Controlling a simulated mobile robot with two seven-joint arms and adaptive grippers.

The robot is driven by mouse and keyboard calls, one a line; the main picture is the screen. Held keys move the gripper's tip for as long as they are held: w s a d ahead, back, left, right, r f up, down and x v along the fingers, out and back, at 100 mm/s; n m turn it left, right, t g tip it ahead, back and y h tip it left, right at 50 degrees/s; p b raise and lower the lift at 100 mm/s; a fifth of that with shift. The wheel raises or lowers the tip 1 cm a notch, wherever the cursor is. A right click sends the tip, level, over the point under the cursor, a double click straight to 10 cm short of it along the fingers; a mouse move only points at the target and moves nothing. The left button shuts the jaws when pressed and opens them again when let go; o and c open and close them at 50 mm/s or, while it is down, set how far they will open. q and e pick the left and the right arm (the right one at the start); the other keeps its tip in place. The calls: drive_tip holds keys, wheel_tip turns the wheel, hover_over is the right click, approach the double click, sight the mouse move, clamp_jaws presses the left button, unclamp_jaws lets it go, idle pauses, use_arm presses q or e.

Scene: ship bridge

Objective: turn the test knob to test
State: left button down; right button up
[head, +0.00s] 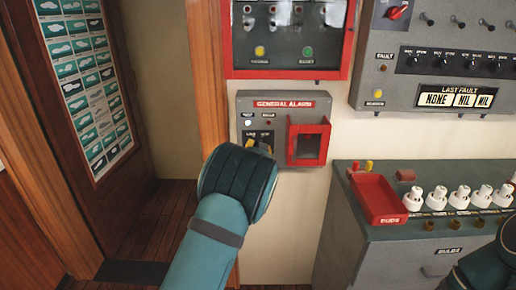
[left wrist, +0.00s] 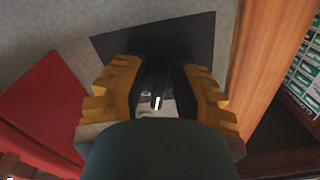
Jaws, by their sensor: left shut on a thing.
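The general alarm panel (head: 262,104) is a grey box on the wall with a red title strip. My left gripper (head: 257,143) reaches its lower left part, and its wrist hides most of the knob there. In the left wrist view, the yellow fingers of the left gripper (left wrist: 160,88) are shut on a black knob (left wrist: 157,78), one finger on each side. A white mark shows at the knob's near end. The knob sits on a dark plate (left wrist: 112,43). The labels beside the knob are too small to read. Only part of my right arm shows at lower right; its gripper does not.
A red-framed square cover (head: 309,129) is on the panel just right of the knob. A red-framed cabinet (head: 288,74) is above. A grey console (head: 345,235) with a red tray (head: 378,199) and several white bulbs stands at right. A wooden door frame (head: 207,60) is close at left.

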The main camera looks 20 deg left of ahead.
use_arm(q)
drive_tip(key=shift+a+r+m, duration=0.1)
drive_tip(key=shift+m, duration=1.5)
drive_tip(key=c, duration=0.7)
unclamp_jaws()
drive_tip(key=shift+s, duration=0.1)
drive_tip(key=v, duration=1.1)
drive_tip(key=shift+s, duration=0.35)
